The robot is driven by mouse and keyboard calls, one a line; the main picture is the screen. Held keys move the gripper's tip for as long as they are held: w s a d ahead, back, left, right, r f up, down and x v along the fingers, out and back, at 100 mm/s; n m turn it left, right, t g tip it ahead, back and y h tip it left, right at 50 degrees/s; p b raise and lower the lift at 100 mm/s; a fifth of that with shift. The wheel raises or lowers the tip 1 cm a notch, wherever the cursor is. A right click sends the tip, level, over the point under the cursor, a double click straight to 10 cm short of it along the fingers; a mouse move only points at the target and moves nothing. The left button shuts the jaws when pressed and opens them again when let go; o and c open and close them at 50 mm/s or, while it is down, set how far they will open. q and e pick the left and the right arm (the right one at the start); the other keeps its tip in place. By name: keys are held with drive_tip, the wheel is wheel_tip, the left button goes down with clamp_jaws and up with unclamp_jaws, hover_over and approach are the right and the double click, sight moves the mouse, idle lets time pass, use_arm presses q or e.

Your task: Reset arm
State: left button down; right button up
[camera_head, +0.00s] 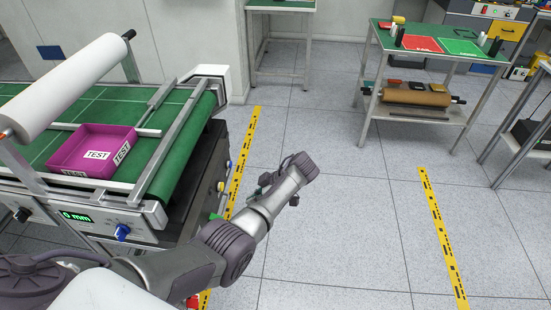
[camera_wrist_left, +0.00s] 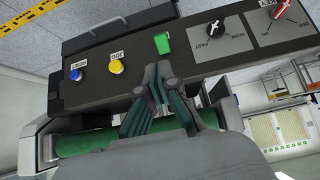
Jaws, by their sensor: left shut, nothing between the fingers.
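My left arm reaches in from the lower left of the head view, bent upward in front of the conveyor. My left gripper (camera_head: 264,182) is small and mostly hidden behind the wrist there. In the left wrist view its dark green fingers (camera_wrist_left: 153,82) are together, with nothing seen between them. They appear in front of a dark control panel (camera_wrist_left: 190,60) with a blue button (camera_wrist_left: 76,74), a yellow button (camera_wrist_left: 117,67), a green switch (camera_wrist_left: 162,43) and dials. I cannot tell whether they touch the panel. My right gripper is not in view.
A green conveyor (camera_head: 186,143) carries a purple TEST tray (camera_head: 62,154) at left, with a white roll (camera_head: 70,85) above. A green-topped cart (camera_head: 455,50) stands at upper right. The tiled floor between the yellow tape lines (camera_head: 440,235) is clear.

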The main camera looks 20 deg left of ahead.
use_arm(q)
drive_tip(key=s+d+f+m+t+h, duration=0.1)
drive_tip(key=s+f+m+h, duration=0.1)
drive_tip(key=s+f+m, duration=0.8)
drive_tip(key=s+d+f+m+h, duration=0.15)
drive_tip(key=s+f, duration=0.55)
drive_tip(key=f, duration=0.8)
drive_tip(key=s+d+f+m+h, duration=0.1)
drive_tip(key=s+f+m, duration=0.3)
drive_tip(key=s, duration=0.6)
drive_tip(key=s+f+m+t+h, duration=0.1)
drive_tip(key=s+f+m+h, duration=0.1)
drive_tip(key=s, duration=0.8)
drive_tip(key=s+d+f+m+t+h, duration=0.1)
drive_tip(key=s+f+m, duration=0.4)
drive_tip(key=s, duration=0.5)
drive_tip(key=shift+d+f+m, duration=0.3)
drive_tip(key=shift+f+m, duration=0.05)
drive_tip(key=shift+m, duration=0.3)
